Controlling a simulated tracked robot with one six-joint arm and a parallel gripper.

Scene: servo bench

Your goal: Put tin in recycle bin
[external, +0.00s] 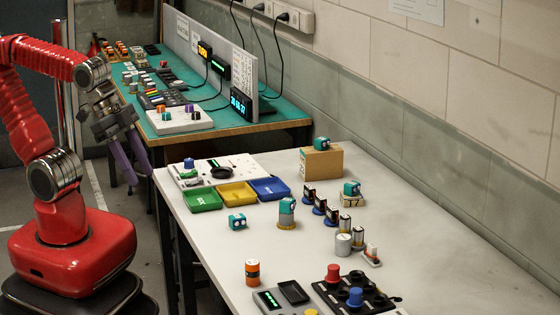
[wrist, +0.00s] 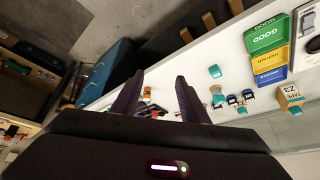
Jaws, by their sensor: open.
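A short silver-grey cylinder (external: 343,243), which looks like the tin, stands on the white bench right of centre in the external view. I cannot pick it out for certain in the wrist view. A blue tray (external: 270,188) is the rightmost of three small trays at the bench's far left part. It also shows in the wrist view (wrist: 271,76), below the yellow one; its lettering is too small to read, so I cannot confirm it is the recycle bin. My gripper (external: 133,172) is open and empty, off the bench's left edge, well away from both; its fingers show in the wrist view (wrist: 159,80).
Green (external: 203,199) and yellow (external: 237,194) trays sit beside the blue one. An orange can (external: 252,272), teal-and-white servos, dark upright items and a cardboard box (external: 321,161) stand around. A block with red and blue knobs (external: 355,297) is at the front. The left-centre bench is fairly clear.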

